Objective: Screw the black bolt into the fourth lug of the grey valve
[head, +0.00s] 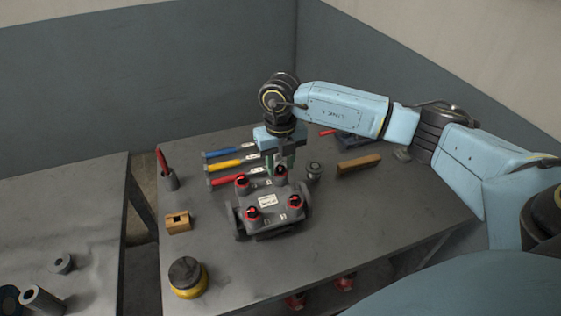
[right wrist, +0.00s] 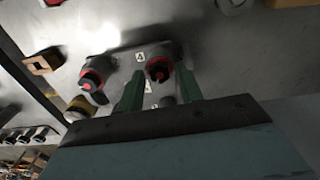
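The grey valve (head: 270,226) sits on the table with red-and-black lugs at its corners. The right gripper (head: 279,174) reaches down from above at the valve's far lug. Just beyond the tips is a red-ringed lug (right wrist: 158,69) beside a "4" label (right wrist: 140,57). Its centre is dark; I cannot tell whether this is the black bolt. Another red-topped lug (right wrist: 90,82) is to its left. The left gripper is out of view.
Blue, yellow and red-handled tools (head: 228,164) lie behind the valve. A wooden bar (head: 360,164) lies right. The front-right tabletop is clear.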

